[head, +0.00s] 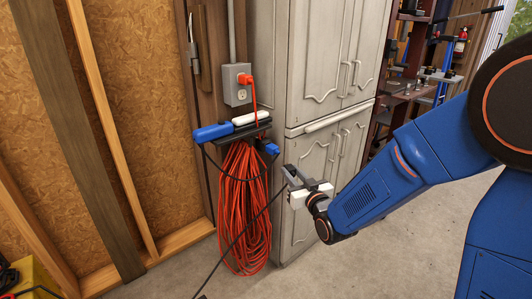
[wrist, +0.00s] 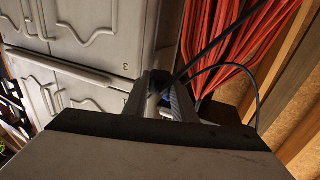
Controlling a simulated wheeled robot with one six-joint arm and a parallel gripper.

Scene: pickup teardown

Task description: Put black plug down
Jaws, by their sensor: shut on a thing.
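My gripper (head: 288,177) is shut in front of the pale cabinet, to the right of the orange cord coil. It also shows in the wrist view (wrist: 163,90), with its two fingers close together. A black cable (head: 240,233) rises from the floor at lower left to the jaws. In the wrist view the black cable (wrist: 222,38) runs into the space between the fingers. The black plug is mostly hidden between the fingers, held in the air above the floor.
The orange cord coil (head: 243,205) hangs below a small dark shelf carrying a blue thing (head: 213,132) and a white thing. An orange plug (head: 244,79) sits in the grey wall outlet (head: 237,95). The cabinet (head: 320,120) stands close behind my gripper. Concrete floor (head: 370,250) is open.

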